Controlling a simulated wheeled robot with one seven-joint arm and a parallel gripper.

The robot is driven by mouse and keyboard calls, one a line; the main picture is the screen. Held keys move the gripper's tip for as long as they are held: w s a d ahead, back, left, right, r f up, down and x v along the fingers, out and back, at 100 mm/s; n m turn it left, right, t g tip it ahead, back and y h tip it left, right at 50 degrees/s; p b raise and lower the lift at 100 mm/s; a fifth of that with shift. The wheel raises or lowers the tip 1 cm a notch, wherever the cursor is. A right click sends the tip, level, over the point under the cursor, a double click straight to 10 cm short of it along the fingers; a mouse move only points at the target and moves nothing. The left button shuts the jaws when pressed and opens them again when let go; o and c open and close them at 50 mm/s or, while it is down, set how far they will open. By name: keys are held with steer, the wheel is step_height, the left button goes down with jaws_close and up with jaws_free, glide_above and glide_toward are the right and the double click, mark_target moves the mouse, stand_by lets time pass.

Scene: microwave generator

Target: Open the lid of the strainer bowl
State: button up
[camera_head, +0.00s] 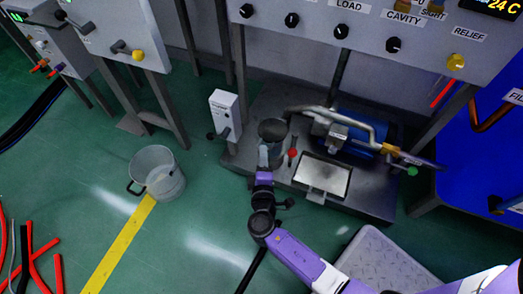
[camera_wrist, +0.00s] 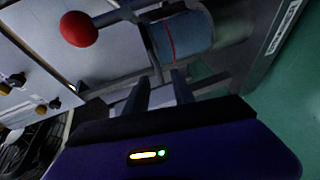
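What appears to be the strainer bowl (camera_head: 272,129) is a small grey cylinder with a dark round top, on the left of the low metal platform. I cannot make out its lid or whether the lid is shut. A red ball knob (camera_head: 292,153) on a lever stands just right of it. In the wrist view a grey-blue cylinder (camera_wrist: 190,32) with a thin red line lies beyond the fingertips, and the red knob (camera_wrist: 79,29) is at upper left. My gripper (camera_head: 264,163) is close in front of the cylinder. Its fingers (camera_wrist: 160,82) are apart with nothing seen between them.
A pale rectangular plate (camera_head: 322,175) lies right of the knob. Metal pipes (camera_head: 335,120) and a blue cylinder (camera_head: 346,138) sit behind. A control panel (camera_head: 370,30) overhangs the platform. A metal bucket (camera_head: 157,172) stands left on open green floor.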

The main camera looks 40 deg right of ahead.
mark_target(270, 135)
steer(key=shift+b+x, duration=0.35)
steer(key=shift+x, duration=1.4)
steer(key=c, duration=0.7)
steer(key=shift+f, duration=0.1)
jaws_close()
